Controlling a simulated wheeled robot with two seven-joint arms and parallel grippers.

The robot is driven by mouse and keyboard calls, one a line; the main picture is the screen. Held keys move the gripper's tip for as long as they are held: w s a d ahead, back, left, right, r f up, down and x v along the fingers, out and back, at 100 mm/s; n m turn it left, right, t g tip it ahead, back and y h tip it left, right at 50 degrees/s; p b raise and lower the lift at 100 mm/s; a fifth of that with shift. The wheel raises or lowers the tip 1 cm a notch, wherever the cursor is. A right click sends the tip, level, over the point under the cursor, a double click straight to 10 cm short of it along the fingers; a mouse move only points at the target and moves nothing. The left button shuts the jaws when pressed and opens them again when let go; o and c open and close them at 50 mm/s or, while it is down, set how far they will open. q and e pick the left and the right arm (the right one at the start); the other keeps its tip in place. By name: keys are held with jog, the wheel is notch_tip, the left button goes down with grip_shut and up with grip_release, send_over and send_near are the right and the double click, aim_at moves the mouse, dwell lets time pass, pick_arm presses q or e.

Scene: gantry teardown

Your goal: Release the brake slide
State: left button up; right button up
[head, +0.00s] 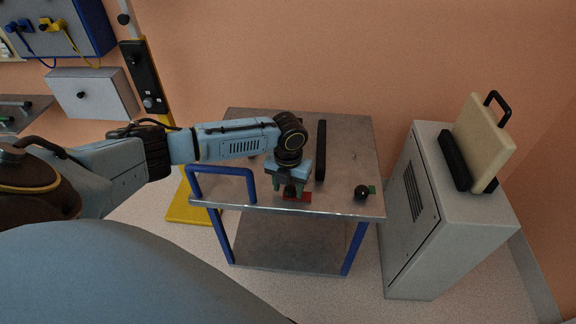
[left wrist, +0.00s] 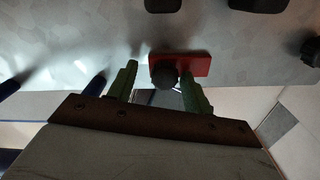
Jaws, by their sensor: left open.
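A red plate (head: 304,198) lies near the front edge of the grey cart top, and it also shows in the left wrist view (left wrist: 199,64). A round black knob (left wrist: 163,76) stands at the plate's left part, and I take the two for the brake slide. My left gripper (head: 290,191) is over it, pointing down, and hides part of it in the head view. In the left wrist view my left gripper (left wrist: 158,78) is open, with its green fingers on either side of the knob. I cannot tell whether they touch it. My right gripper is not in view.
A second black knob (head: 361,192) stands by a small green patch (head: 372,189) at the cart's front right. A long black bar (head: 321,150) lies behind. A blue handle (head: 222,171) rises at the cart's left. A grey cabinet (head: 440,210) stands right of the cart (head: 345,195).

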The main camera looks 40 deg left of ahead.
aim_at(288, 187)
pick_arm(q)
jog(key=shift+r, duration=0.2)
notch_tip(288, 187, up, 8)
jog(key=p, duration=0.2)
jog(key=shift+r+p, duration=0.15)
jog(key=shift+p, duration=0.15)
notch_tip(288, 187, up, 5)
jog(key=shift+f+p, duration=0.15)
jog(key=shift+p, duration=0.35)
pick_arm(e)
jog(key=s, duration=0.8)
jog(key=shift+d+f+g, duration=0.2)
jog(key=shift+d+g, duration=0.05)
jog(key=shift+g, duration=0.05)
